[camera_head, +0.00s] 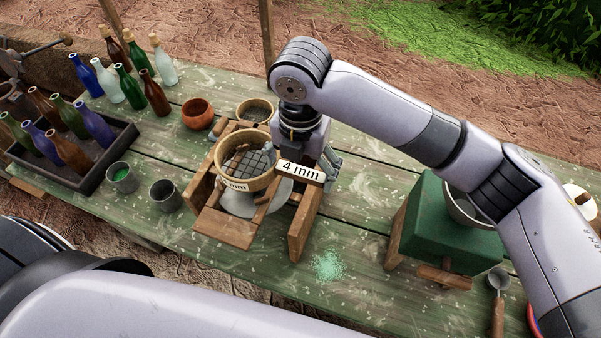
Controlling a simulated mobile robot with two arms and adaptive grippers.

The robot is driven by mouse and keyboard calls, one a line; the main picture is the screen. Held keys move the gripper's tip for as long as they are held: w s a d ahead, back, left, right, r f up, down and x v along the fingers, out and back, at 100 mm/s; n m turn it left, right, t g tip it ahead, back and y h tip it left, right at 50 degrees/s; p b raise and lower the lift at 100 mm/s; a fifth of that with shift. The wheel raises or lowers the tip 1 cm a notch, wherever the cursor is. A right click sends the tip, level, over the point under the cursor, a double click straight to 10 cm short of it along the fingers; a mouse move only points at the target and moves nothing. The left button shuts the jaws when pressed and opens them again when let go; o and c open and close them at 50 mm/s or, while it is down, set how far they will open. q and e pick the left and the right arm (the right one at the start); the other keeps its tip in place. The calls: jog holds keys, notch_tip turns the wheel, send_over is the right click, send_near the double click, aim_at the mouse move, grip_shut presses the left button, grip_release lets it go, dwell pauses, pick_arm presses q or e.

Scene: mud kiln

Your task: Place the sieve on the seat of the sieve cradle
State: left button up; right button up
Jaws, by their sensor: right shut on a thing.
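The sieve (270,178) is a round, pale wooden ring with a dark mesh and a handle block marked "4 mm" on its right. My right gripper (318,168) is shut on that handle, its fingers partly hidden by the block. The sieve is above the sieve cradle (224,226), a wooden frame with upright side boards on the green table. I cannot tell whether the sieve touches the seat, which it mostly hides. A pale round surface shows below the sieve inside the cradle. My left arm crosses the bottom; its gripper is out of view.
A dark tray (93,180) of bottles, several loose bottles, two metal cups and an orange bowl (197,113) stand on the left. A round container (255,110) sits behind the cradle. Green powder (328,266) lies in front. A green box-like device (447,232) and scoop (498,290) are right.

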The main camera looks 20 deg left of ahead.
notch_tip(320, 180, down, 3)
jog(key=shift+d+r+p, duration=0.1)
jog(key=shift+r+p, duration=0.1)
jog(key=shift+p, duration=0.1)
pick_arm(q)
jog(key=shift+a+r, duration=0.3)
jog(key=shift+r, duration=0.1)
pick_arm(e)
jog(key=shift+f, duration=0.25)
jog(key=shift+f, duration=0.1)
jog(key=shift+f, duration=0.1)
jog(key=o, duration=1.1)
pick_arm(q)
jog(key=shift+a, duration=0.1)
pick_arm(e)
notch_tip(320, 180, up, 11)
jog(key=b, duration=0.3)
pick_arm(q)
jog(key=shift+f, duration=1.65)
pick_arm(e)
jog(key=shift+r, duration=0.7)
